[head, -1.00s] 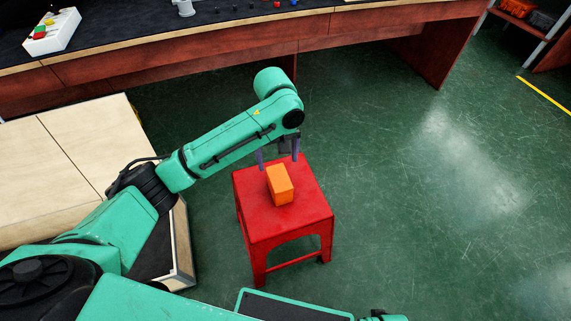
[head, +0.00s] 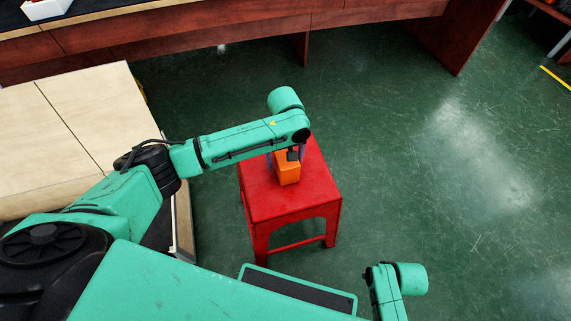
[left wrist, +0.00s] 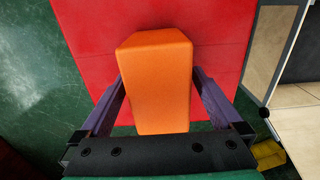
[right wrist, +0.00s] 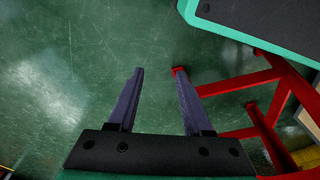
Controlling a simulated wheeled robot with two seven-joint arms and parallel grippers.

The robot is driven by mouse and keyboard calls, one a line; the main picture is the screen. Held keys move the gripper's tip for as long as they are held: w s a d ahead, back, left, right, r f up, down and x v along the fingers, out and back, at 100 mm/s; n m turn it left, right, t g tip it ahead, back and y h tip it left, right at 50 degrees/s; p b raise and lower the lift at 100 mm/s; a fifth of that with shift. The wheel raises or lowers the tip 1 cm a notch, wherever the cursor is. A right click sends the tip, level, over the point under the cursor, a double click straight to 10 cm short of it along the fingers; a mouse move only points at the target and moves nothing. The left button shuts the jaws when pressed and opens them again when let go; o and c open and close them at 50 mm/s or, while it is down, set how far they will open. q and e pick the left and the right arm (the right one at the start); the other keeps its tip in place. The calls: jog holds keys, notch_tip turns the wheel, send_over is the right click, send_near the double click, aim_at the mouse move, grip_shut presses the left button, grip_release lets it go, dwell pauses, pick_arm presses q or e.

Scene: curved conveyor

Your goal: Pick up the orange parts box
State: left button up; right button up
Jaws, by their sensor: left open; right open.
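The orange parts box (head: 288,173) stands on the red stool (head: 268,203). In the left wrist view the box (left wrist: 158,85) lies between the two purple fingers of my left gripper (left wrist: 158,95), with a small gap showing on each side. My left gripper (head: 285,157) is open and reaches down around the box from above; its arm partly hides the back of the box in the head view. My right gripper (right wrist: 160,85) is open and empty over the green floor, with red stool legs (right wrist: 262,130) close by on the right of its view.
A pale wooden cabinet (head: 60,120) stands left of the stool. A long dark-red bench (head: 210,45) runs along the back. A white tray (head: 45,8) sits on it at the far left. The green floor (head: 420,190) right of the stool is clear.

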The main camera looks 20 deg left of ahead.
pick_arm(q)
jog(key=shift+r, duration=0.1)
grip_shut()
